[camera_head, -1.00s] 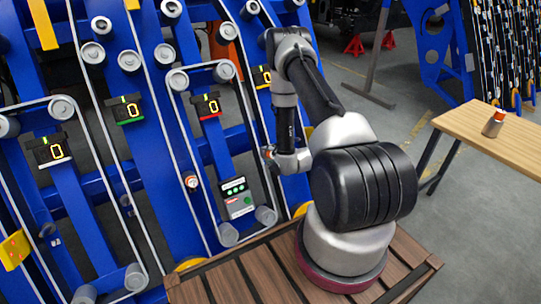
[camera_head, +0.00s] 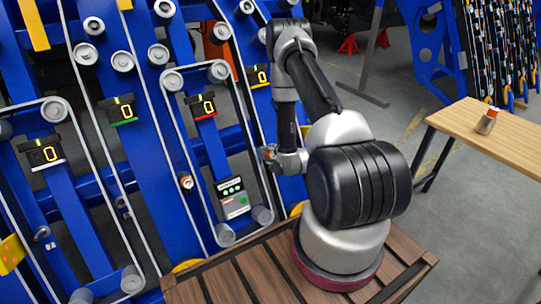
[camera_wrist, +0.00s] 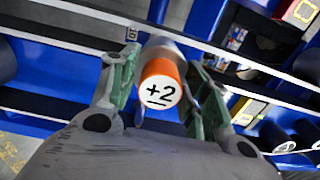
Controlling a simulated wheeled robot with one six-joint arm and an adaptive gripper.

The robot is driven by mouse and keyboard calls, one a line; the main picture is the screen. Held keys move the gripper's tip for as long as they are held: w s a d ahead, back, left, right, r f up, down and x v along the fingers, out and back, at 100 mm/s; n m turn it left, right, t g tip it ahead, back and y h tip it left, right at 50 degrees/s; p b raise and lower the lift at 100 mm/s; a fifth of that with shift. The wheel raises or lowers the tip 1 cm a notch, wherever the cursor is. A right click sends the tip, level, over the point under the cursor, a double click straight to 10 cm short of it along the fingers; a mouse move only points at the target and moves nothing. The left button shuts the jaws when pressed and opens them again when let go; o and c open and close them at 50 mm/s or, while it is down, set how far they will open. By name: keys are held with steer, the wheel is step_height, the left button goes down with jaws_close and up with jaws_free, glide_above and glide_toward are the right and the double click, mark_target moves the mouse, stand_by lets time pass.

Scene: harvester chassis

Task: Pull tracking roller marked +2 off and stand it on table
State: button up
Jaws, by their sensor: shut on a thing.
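The tracking roller marked +2 (camera_wrist: 160,92) shows in the wrist view, with an orange cap and a grey body behind it. My gripper (camera_wrist: 161,68) has its green-padded fingers closed on both sides of it. The roller's far end lies against the blue frame and rail in that picture; I cannot tell whether it is still seated there. In the head view my gripper (camera_head: 270,155) is small and partly hidden at the blue frame, and the +2 mark cannot be read. The wooden table (camera_head: 465,122) stands at the right.
Another orange-capped roller (camera_head: 487,121) is on the table; the table around it is clear. One more orange-marked roller (camera_head: 186,183) is on the blue frame (camera_head: 90,180), left of a control box (camera_head: 232,198). Belts and grey pulleys crowd the frame. Visible displays read 0.

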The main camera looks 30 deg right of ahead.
steer(key=shift+v, duration=1.3)
steer(key=w+a+r, duration=0.3)
steer(key=a+r, duration=0.5)
steer(key=r, duration=0.1)
steer(key=w+a+r, duration=0.3)
steer(key=a+r, duration=0.5)
steer(key=r, duration=0.2)
steer(key=s, duration=0.1)
steer(key=s+r, duration=0.1)
steer(key=s, duration=0.1)
steer(key=s+a+r, duration=0.1)
steer(key=shift+s+a+r, duration=0.1)
steer(key=shift+s+r, duration=0.1)
steer(key=shift+s, duration=0.15)
